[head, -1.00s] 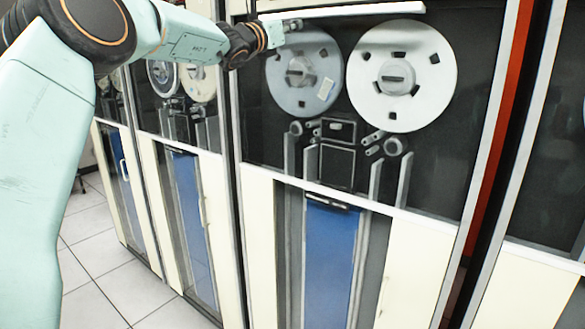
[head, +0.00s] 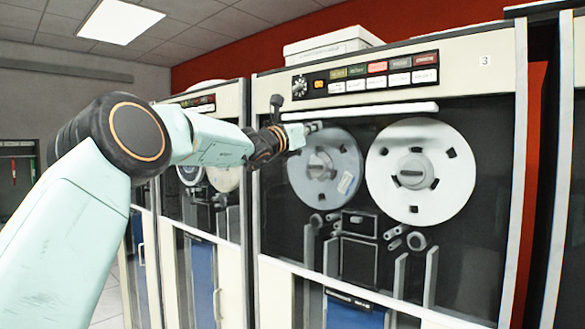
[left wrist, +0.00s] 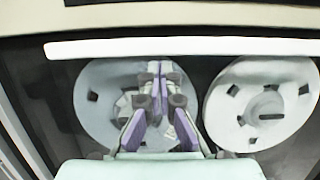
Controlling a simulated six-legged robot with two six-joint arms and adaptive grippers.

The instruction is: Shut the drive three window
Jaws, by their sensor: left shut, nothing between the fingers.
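Drive three (head: 484,61) is the tall cream cabinet marked "3" at its top right. A long white bar (head: 365,110) runs level across the top of its dark window area, above two tape reels; the left wrist view also shows this bar (left wrist: 230,47). The bar looks like the window's edge or handle, but I cannot tell how far the clear pane reaches. My left gripper (head: 312,127) is shut and empty, just below the bar's left part, before the left reel (head: 325,180). In the left wrist view its purple fingers (left wrist: 153,68) point up toward the bar, touching or apart unclear.
The right reel (head: 419,170) sits beside the left one. A control panel (head: 365,78) with coloured buttons is above the bar, and a white box (head: 332,42) lies on top of the cabinet. Another drive (head: 205,180) stands to the left.

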